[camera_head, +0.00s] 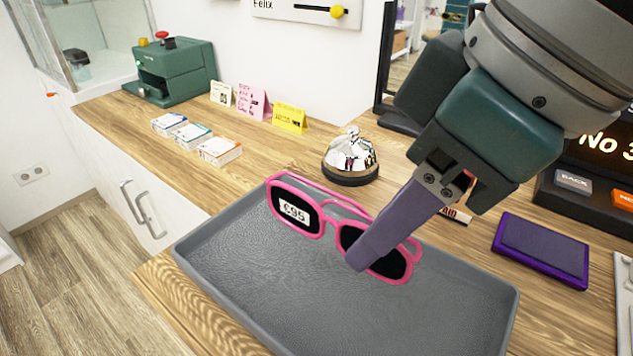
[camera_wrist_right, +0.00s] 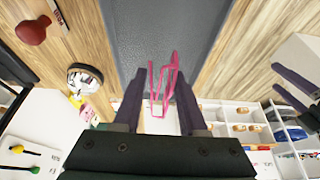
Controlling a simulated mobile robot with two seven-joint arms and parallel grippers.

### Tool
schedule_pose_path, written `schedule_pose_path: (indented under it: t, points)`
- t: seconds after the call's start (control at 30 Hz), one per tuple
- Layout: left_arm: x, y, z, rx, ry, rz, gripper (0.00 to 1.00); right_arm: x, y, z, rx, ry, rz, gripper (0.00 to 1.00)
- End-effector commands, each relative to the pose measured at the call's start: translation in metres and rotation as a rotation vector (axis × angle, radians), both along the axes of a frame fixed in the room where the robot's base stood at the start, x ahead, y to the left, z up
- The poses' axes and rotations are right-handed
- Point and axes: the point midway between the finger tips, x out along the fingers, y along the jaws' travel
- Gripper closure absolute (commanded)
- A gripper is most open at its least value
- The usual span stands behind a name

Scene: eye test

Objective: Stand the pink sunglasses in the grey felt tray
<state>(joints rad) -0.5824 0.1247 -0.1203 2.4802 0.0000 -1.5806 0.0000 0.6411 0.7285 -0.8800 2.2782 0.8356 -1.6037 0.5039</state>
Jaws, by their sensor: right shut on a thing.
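The pink sunglasses (camera_head: 323,222) have dark lenses and a price label reading 95 on the left lens. They are over the grey felt tray (camera_head: 290,300), lenses facing the head camera. I cannot tell whether they touch the tray floor. My right gripper (camera_head: 365,255) is shut on the sunglasses, its purple finger crossing the right lens and hiding part of it. In the right wrist view the sunglasses (camera_wrist_right: 164,82) show between the fingers, with the tray (camera_wrist_right: 165,30) beyond. My left gripper (camera_wrist_right: 292,88) shows at that view's right edge, its two dark fingers apart and empty.
A silver bell (camera_head: 350,155) stands just behind the tray. A purple pad (camera_head: 541,249) lies to its right. Card stacks (camera_head: 219,150), folded cards (camera_head: 252,102) and a green machine (camera_head: 175,72) stand further back left. The tray's visible floor is otherwise clear.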

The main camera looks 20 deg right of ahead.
Motion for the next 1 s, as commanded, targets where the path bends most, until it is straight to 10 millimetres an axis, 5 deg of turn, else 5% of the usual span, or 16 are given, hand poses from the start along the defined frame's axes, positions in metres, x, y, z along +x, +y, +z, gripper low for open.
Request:
schedule_pose_path:
  t: [0.47, 0.87, 0.9, 1.0]
  points:
    - [0.0, 0.0, -0.02, 0.0, -0.001, 0.0, 0.0, 0.0, 0.0, -0.064, -0.001, 0.001, 0.0, 1.0]
    - [0.001, -0.002, -0.019, -0.008, -0.002, 0.006, 0.0, 0.0, 0.0, -0.068, 0.0, 0.0, 0.0, 1.0]
    - [0.001, -0.002, -0.019, -0.009, -0.003, 0.007, 0.0, 0.0, 0.0, -0.069, 0.0, 0.0, 0.0, 0.58]
    - [0.001, -0.002, -0.019, -0.009, -0.003, 0.007, 0.0, 0.0, 0.0, -0.068, 0.001, -0.001, 0.0, 0.46]
